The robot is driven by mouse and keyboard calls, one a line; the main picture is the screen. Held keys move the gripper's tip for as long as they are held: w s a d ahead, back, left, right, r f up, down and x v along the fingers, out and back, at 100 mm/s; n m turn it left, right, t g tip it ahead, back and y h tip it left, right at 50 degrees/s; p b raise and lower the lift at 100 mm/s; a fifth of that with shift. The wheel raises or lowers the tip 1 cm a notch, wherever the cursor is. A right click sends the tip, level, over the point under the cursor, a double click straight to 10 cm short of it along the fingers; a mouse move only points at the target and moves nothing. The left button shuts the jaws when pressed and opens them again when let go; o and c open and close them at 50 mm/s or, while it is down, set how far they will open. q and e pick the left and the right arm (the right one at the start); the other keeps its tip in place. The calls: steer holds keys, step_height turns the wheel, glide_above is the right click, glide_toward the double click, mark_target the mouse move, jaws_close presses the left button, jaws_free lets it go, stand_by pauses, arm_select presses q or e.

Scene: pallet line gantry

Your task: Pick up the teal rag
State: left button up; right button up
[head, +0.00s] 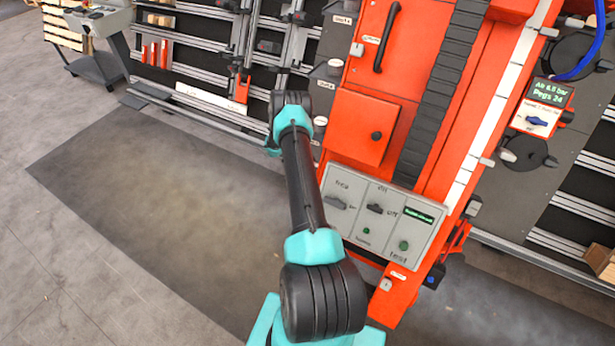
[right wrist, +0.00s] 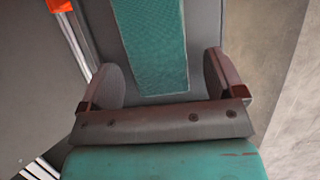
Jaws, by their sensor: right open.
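The teal rag (right wrist: 152,45) shows in the right wrist view as a flat, woven-looking strip running from the top edge down between the fingers of my right gripper (right wrist: 160,68). It lies against a grey surface. The right gripper is open, one finger on each side of the strip, with visible gaps between them. Whether the fingers are level with the cloth in depth is hard to tell. I do not make out the rag in the head view. My left gripper is in neither view.
In the head view an orange machine (head: 375,140) stands on the right, with a grey control panel (head: 383,213) low on its front. Shelving rails (head: 215,55) run behind. A grey cart (head: 95,68) stands at the back left. The dark floor mat (head: 150,200) is clear.

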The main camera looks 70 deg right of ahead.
steer(key=c, duration=1.1)
steer(key=shift+r, duration=0.1)
